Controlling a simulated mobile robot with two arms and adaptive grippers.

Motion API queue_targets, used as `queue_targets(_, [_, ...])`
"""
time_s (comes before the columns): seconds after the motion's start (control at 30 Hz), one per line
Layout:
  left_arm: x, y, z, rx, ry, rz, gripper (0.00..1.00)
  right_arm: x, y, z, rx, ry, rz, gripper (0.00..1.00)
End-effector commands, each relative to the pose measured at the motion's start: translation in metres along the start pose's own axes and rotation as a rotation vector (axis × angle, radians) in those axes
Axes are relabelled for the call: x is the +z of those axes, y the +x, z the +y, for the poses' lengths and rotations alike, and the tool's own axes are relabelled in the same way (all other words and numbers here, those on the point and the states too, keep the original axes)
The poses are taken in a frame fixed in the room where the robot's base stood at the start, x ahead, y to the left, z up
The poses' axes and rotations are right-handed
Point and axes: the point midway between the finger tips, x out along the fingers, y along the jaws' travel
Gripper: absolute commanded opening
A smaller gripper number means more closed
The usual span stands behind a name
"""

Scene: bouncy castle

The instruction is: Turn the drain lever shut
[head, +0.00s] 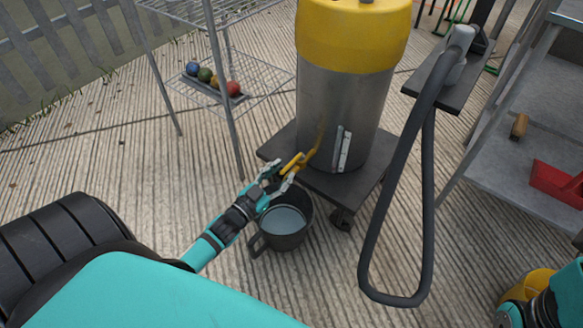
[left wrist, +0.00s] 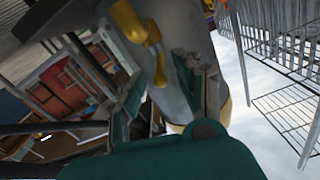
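The drain lever (head: 294,163) is yellow and sits on a yellow drain pipe low on the front of a steel tank (head: 335,120) with a yellow top. In the left wrist view, a yellow part of the drain (left wrist: 136,22) shows just beyond the fingers. My left gripper (head: 279,175) is at the lever, its fingers apart with a gap between them. I cannot tell whether a finger touches the lever. A dark bucket (head: 257,243) with water in it stands below the gripper. Part of my right arm shows at the lower right; its fingers are hidden.
The tank stands on a dark wheeled platform (head: 362,198). A grey hose (head: 364,262) hangs in a loop to its right. A wire rack (head: 262,78) with coloured balls stands behind left. A grey shelf (head: 515,158) with a red item (head: 556,183) is at right. A yellow object (head: 527,284) is lower right.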

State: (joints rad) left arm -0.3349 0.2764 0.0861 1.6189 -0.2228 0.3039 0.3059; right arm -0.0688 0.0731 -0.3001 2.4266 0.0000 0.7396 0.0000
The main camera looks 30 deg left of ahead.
Motion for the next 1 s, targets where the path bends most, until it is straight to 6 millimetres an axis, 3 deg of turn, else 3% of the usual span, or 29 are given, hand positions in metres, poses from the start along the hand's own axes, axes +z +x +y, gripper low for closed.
queue_targets(0.1, [0.003,0.023,0.000,0.001,0.001,0.003,0.34,-0.001,0.001,-0.001,-0.010,-0.004,0.028,0.34])
queue_targets(0.3, [0.002,0.044,0.001,0.001,0.000,0.000,0.34,-0.002,0.007,-0.002,-0.021,-0.007,0.051,0.34])
queue_targets(0.67, [0.000,0.049,0.000,0.001,0.000,-0.001,0.34,-0.003,0.009,-0.002,-0.023,-0.008,0.057,0.34])
queue_targets(0.93, [0.000,0.049,0.000,0.000,0.000,-0.001,0.00,-0.003,0.009,-0.002,-0.024,-0.007,0.057,0.34])
queue_targets(1.0, [0.000,0.049,0.000,0.000,0.000,-0.001,0.00,-0.003,0.009,-0.002,-0.024,-0.007,0.058,0.34])
